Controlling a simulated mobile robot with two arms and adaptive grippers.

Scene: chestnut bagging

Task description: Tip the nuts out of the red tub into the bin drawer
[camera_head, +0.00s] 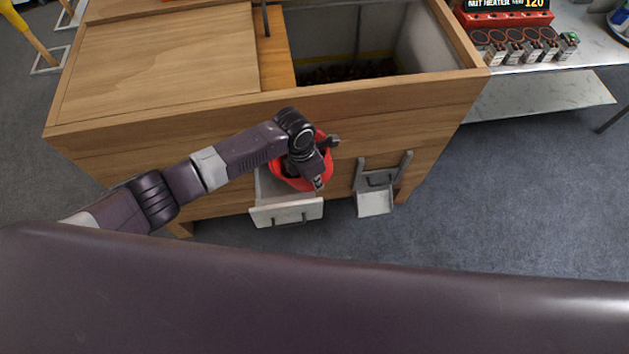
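The red tub (287,182) is at the front of the wooden cabinet, over the back part of the pulled-out bin drawer (286,214). Dark contents, probably nuts, show at the tub's left side. My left gripper (326,163) reaches in from the left and covers much of the tub. Its fingertips are apart, one near the tub's right rim and one over its lower right. I cannot tell whether they grip the tub. The drawer's inside is partly hidden by the tub. My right gripper is not in view.
The wooden cabinet (160,160) has an open bin with dark nuts (350,72) on top. A second metal chute or small drawer (375,202) projects to the right. Several small packs (525,45) stand on a counter at the upper right. The floor at right is clear.

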